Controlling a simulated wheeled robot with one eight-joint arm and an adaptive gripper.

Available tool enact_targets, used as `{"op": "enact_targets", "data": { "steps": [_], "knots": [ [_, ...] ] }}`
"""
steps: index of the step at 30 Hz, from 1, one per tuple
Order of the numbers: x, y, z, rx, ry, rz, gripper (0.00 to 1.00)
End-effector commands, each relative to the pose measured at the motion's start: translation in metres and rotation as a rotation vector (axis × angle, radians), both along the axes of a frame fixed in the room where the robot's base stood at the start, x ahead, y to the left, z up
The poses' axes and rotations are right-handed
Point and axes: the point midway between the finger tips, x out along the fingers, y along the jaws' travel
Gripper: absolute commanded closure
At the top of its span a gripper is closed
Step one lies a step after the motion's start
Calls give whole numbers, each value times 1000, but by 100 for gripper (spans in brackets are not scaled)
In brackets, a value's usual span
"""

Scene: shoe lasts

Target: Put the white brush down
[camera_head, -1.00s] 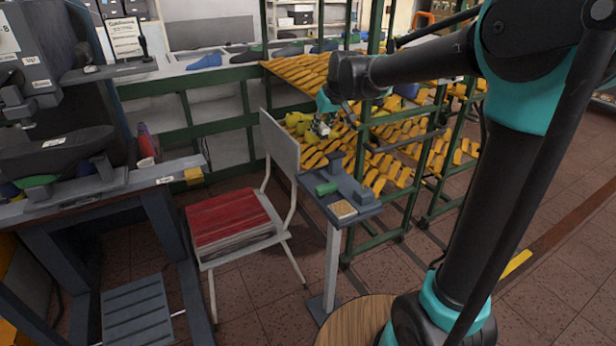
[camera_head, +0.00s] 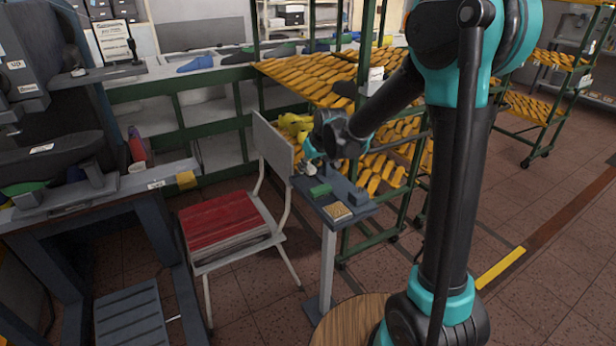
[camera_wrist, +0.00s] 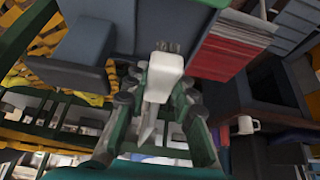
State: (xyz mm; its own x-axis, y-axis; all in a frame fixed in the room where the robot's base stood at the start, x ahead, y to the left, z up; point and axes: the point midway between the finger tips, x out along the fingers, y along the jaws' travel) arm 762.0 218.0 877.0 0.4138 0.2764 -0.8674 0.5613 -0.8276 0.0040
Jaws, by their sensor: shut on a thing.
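The white brush (camera_wrist: 163,75) shows in the middle of the wrist view, with a pale broad end and a narrow part pointing down the picture. My gripper (camera_wrist: 158,90) is shut on it, one finger on each side. In the head view my gripper (camera_head: 313,165) is at the back left edge of the small dark grey stand (camera_head: 327,203). The brush is too small and covered there to make out clearly. I cannot tell whether it touches the stand top.
The stand holds a green block (camera_head: 320,190), a tan pad (camera_head: 338,211) and a grey block (camera_head: 357,197). A chair with a red seat (camera_head: 220,222) stands close on the left. Racks of orange lasts (camera_head: 315,80) stand behind. A white mug (camera_wrist: 245,125) shows in the wrist view.

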Motion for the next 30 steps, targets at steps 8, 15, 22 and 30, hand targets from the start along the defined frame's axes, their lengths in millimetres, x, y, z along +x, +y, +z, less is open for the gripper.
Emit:
{"op": "enact_targets", "data": {
  "steps": [8, 15, 22, 30],
  "knots": [
    [0, 0, -31, 0, 0, 0, 100],
    [-1, 0, -40, 0, 0, 0, 100],
    [0, 0, -42, 0, 0, 0, 100],
    [0, 0, -42, 0, 0, 0, 55]
  ]
}}
